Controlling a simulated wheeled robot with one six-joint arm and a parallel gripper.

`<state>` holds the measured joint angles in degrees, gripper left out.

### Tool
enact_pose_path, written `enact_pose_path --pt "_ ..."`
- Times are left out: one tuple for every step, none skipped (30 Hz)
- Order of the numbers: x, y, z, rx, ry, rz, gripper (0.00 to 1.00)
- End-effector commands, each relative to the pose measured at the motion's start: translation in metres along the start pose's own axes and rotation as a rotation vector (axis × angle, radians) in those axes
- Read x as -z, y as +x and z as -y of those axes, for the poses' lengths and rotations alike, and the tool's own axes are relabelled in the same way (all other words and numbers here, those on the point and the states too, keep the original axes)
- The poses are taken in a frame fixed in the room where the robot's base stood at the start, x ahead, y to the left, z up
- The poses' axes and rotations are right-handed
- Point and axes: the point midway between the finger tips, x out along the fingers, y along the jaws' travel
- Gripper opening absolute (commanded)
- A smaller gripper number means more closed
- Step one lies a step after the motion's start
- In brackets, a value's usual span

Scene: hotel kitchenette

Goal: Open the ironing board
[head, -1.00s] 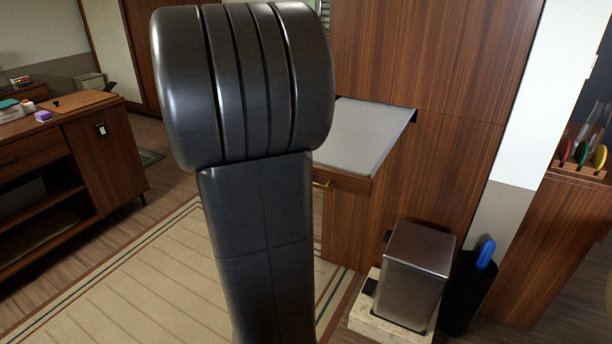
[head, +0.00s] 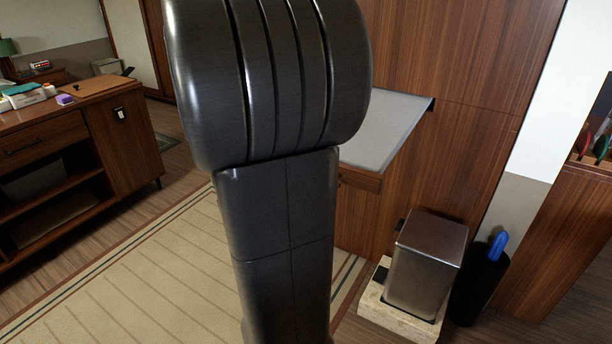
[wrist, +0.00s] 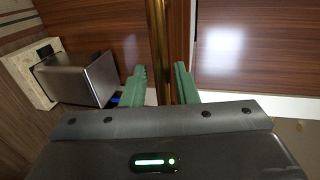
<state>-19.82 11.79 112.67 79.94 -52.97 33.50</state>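The ironing board (head: 385,128) is a grey-topped panel with a wooden front, sticking out level from the tall wooden cabinet in the head view. Its front left part is hidden behind my arm. In the wrist view a brass bar (wrist: 158,35), apparently its handle, runs between the two green fingers of my gripper (wrist: 160,80). The fingers stand apart on either side of the bar, with narrow gaps showing. In the head view my gripper is hidden behind my arm.
A steel bin (head: 428,265) on a stone block (head: 395,312) stands below the board, beside a black holder (head: 480,288) with a blue item. A wooden sideboard (head: 130,140) stands at left. The striped rug (head: 150,275) between is clear.

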Motion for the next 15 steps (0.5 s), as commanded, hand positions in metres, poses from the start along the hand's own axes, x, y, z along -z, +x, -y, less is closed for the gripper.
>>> enact_pose_path --pt "0.000 0.000 0.001 0.001 0.000 0.000 0.27" --pt "0.000 0.000 0.001 0.001 0.000 0.000 0.27" --pt "0.000 0.000 0.001 0.002 0.000 0.000 0.27" --pt "0.000 0.000 0.001 0.002 0.000 0.000 0.27" --pt "0.000 0.000 0.001 0.002 0.000 0.000 0.27" --pt "-0.001 -0.001 0.002 0.003 0.001 0.001 0.27" --pt "-0.001 -0.003 0.002 0.003 0.001 0.002 0.27" --pt "-0.001 -0.004 0.002 0.003 0.001 0.002 0.27" --pt "-0.001 -0.008 0.002 0.004 0.001 0.003 0.27" --pt "-0.001 -0.011 0.003 0.005 0.001 0.003 0.27" --pt "-0.002 -0.015 0.003 0.005 0.001 0.004 0.27" --pt "-0.002 -0.021 0.003 0.004 0.002 0.005 0.27" --pt "-0.002 -0.026 0.003 0.004 0.002 0.005 0.27" --pt "-0.001 -0.031 0.003 0.004 0.000 0.006 0.27" --pt "-0.002 -0.038 0.003 0.004 0.000 0.006 0.27"
